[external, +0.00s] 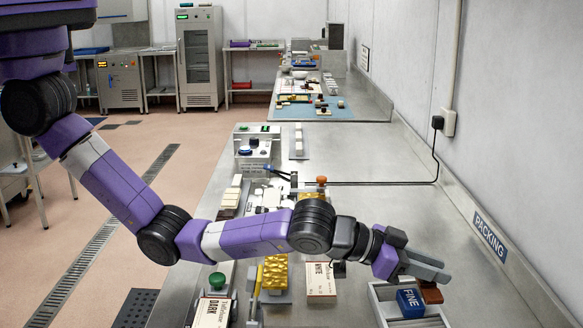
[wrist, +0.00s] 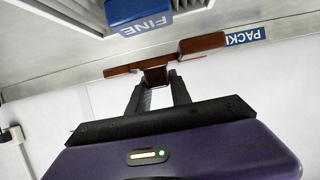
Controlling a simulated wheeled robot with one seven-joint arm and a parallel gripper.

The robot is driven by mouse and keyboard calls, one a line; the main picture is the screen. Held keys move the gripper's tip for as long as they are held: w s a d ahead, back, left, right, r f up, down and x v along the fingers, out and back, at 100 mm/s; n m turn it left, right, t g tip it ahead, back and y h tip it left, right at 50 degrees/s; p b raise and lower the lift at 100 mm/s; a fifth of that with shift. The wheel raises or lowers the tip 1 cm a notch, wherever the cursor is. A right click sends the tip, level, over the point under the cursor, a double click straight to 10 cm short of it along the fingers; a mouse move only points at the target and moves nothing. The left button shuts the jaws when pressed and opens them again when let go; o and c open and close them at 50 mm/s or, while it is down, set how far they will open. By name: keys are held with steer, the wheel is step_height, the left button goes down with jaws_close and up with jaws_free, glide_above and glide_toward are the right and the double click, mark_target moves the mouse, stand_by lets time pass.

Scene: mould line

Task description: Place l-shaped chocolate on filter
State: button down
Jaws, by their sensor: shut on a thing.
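My gripper (external: 446,271) reaches out over the right side of the bench. In the wrist view my gripper (wrist: 157,84) is shut on a brown L-shaped chocolate (wrist: 202,45), which spreads to both sides of the fingertips. The chocolate (external: 431,293) also shows in the external view, just under the fingers and beside a blue block labelled FINE (external: 411,302). This block (wrist: 140,14) is at the top of the wrist view, apart from the chocolate. No label reads filter, so I cannot tell for certain whether the FINE block is it. The fingers hide part of the chocolate.
A grey ribbed tray (external: 388,308) lies around the blue block. A WHITE carton (external: 321,281), a DARK carton (external: 212,312) and a gold textured block (external: 275,272) stand to its left. The wall with the PACKING sign (external: 489,236) bounds the right side.

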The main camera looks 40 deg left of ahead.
steer(key=shift+f, duration=1.5)
steer(key=shift+f, duration=0.1)
steer(key=c, duration=1.2)
jaws_free()
steer(key=shift+o, duration=0.2)
steer(key=shift+r, duration=0.25)
steer(key=p+v, duration=0.9)
steer(key=v, duration=0.3)
